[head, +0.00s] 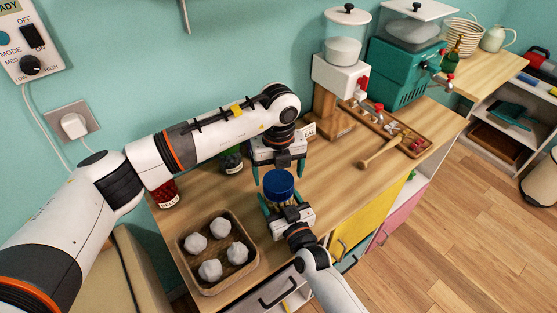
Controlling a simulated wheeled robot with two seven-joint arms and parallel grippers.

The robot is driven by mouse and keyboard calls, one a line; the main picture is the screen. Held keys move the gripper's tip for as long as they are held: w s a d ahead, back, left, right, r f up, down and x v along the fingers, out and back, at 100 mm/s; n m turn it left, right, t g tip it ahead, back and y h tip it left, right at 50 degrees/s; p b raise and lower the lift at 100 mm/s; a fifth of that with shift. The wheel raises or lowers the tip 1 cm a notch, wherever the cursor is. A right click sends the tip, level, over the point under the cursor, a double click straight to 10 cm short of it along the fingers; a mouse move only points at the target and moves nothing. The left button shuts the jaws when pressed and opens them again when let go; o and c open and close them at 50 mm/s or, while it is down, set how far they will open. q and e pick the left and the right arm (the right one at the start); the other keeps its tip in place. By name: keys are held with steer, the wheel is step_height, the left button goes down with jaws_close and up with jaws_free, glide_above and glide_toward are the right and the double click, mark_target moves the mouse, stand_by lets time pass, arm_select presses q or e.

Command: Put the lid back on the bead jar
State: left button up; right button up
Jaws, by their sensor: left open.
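A round blue lid (278,182) sits on top of the bead jar (284,202), near the front of the wooden counter. Most of the jar is hidden under the lid and behind my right gripper. My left gripper (279,178) points down with its teal fingers spread, open and empty, just behind and above the lid. My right gripper (282,199) reaches in from the front, with a teal finger on each side of the jar, and appears closed on it. Whether the lid is fully seated cannot be told.
A wooden tray (184,262) with several white lumps stands front left on the counter (335,195). A red-beaded jar (166,193) and a dark green jar (232,162) stand behind. A mallet (380,151), a long tray (413,148) and dispensers (340,75) are at the right.

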mark_target(278, 180)
arm_select(q)
steer(key=shift+f, duration=1.75)
steer(key=c, duration=1)
steer(key=m, duration=0.3)
steer(key=shift+m, duration=0.3)
steer(key=m, duration=1.4)
steer(key=o, duration=1.1)
steer(key=shift+c, duration=0.2)
